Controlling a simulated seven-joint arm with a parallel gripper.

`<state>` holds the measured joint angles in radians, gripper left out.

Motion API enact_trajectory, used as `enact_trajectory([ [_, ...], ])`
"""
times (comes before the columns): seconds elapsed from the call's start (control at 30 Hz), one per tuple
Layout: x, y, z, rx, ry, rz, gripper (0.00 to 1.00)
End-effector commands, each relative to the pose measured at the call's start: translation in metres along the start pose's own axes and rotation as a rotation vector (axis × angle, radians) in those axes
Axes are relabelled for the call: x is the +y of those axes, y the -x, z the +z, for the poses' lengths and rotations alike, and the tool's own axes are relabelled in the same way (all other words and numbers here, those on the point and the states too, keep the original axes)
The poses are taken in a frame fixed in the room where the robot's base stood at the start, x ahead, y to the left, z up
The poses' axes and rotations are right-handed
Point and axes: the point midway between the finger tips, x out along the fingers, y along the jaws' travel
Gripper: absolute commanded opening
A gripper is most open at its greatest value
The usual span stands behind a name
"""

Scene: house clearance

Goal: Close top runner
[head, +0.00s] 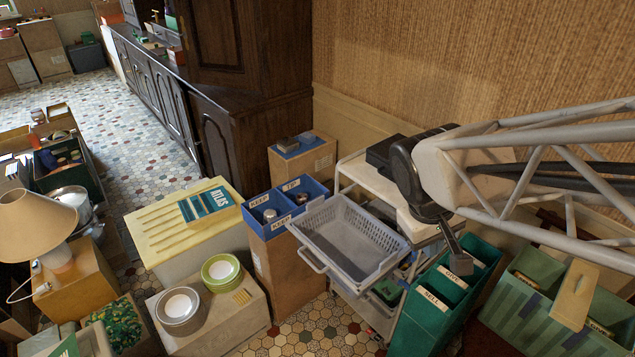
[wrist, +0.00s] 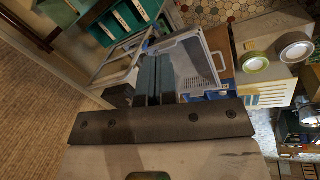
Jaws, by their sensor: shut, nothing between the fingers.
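A grey plastic basket drawer (head: 335,262) sticks out from the upper level of a white-framed trolley (head: 352,172), toward the front left. It looks empty, with a looped handle (head: 306,259) on its front. In the wrist view the basket (wrist: 203,58) lies just beyond and right of my fingers, with the trolley frame (wrist: 118,66) to the left. My gripper (head: 460,264) is shut and empty. It appears in the head view right of the basket, above the green bins, and its fingers (wrist: 154,62) show in the wrist view. The runners themselves are hidden.
A blue divided box (head: 285,222) on a cardboard carton stands close left of the basket. Green bins (head: 440,300) stand right of the trolley. A carton with plates (head: 215,325) is at the front left. Tiled floor (head: 310,330) shows in front. The wall is behind.

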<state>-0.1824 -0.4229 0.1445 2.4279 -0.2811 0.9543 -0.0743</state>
Motion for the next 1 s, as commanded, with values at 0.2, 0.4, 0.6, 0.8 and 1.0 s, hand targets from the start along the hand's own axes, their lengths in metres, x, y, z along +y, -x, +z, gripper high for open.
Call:
enact_trajectory([
  [0.2, -0.014, -0.021, -0.04, -0.064, 0.199, 0.072, 0.0],
  [0.4, -0.032, -0.041, -0.076, -0.115, 0.383, 0.14, 0.0],
  [0.6, -0.056, -0.063, -0.111, -0.163, 0.569, 0.211, 0.0],
  [0.8, -0.085, -0.086, -0.145, -0.207, 0.757, 0.284, 0.0],
  [1.0, -0.12, -0.111, -0.176, -0.248, 0.948, 0.358, 0.0],
])
